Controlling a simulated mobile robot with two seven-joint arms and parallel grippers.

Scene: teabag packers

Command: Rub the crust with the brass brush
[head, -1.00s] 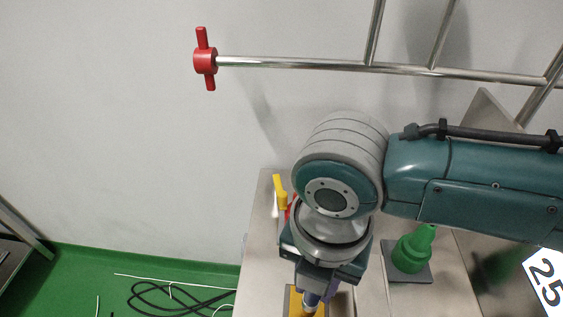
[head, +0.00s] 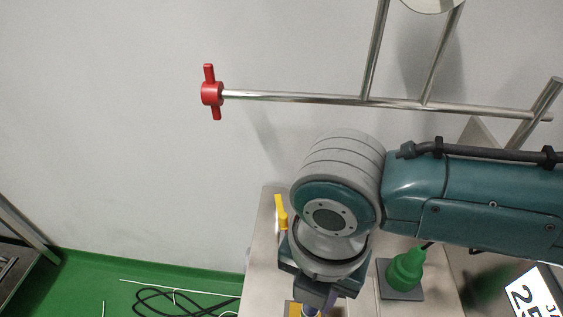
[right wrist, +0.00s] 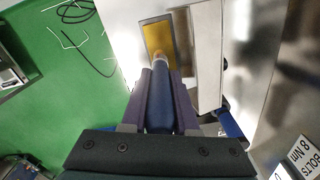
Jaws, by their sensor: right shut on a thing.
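My right gripper (head: 318,299) reaches down over the steel bench at the bottom of the head view. In the right wrist view, my right gripper (right wrist: 160,82) is shut on a blue handle, which I take as the brass brush (right wrist: 159,108). Its brownish tip (right wrist: 158,57) is over or against the near part of a yellow-brown panel (right wrist: 157,35) in a grey frame; I cannot tell whether it touches. A corner of this panel (head: 291,309) shows in the head view. No separate crust can be made out. My left gripper is not in view.
A green bottle-like thing (head: 406,270) stands on a grey square right of my arm. A yellow handle (head: 281,211) stands at its left. A steel rail (head: 300,97) with a red knob (head: 211,92) crosses the wall. Black cable (head: 170,299) lies on the green floor.

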